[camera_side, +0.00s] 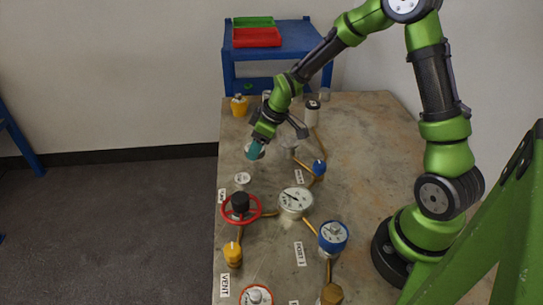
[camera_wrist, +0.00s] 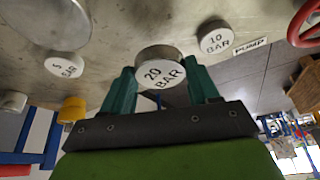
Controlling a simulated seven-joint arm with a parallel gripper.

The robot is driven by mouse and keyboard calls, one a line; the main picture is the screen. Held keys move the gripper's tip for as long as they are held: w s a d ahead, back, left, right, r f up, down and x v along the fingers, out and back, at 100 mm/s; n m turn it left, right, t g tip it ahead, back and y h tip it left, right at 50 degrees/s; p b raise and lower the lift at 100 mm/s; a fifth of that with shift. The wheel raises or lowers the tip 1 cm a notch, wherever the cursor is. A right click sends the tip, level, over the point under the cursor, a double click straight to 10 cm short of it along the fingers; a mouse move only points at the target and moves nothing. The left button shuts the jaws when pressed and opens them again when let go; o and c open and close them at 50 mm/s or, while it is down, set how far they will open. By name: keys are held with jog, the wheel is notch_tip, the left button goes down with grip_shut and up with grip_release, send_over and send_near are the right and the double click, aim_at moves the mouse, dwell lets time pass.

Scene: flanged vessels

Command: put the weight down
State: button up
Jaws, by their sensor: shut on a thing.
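My gripper (camera_side: 255,149) has teal fingers and is shut on a grey disc weight. In the wrist view the weight marked 20 BAR (camera_wrist: 161,72) sits between the two fingertips (camera_wrist: 162,88), its label facing the camera. In the side view the fingers mostly hide it, over the far left part of the table. A weight marked 10 BAR (camera_wrist: 216,38) rests on the table, and shows in the side view (camera_side: 242,179) nearer the front. A weight marked 5 BAR (camera_wrist: 65,66) is on the other side of my gripper. The gap under the held weight is hard to judge.
A pale round-topped fitting (camera_side: 289,140) stands right of my gripper. A red handwheel (camera_side: 240,209), a gauge (camera_side: 295,201) and blue fittings with brass pipes stand nearer the front. The table's left edge (camera_side: 217,165) is close. A yellow-orange fitting (camera_side: 239,105) is behind.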

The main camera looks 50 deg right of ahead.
send_over(242, 157)
jog(key=s, duration=0.1)
jog(key=shift+s+d+f, duration=0.15)
jog(key=shift+d+f, duration=0.1)
jog(key=shift+f, duration=1.75)
jog(key=o, duration=1.4)
jog(key=shift+f, duration=0.15)
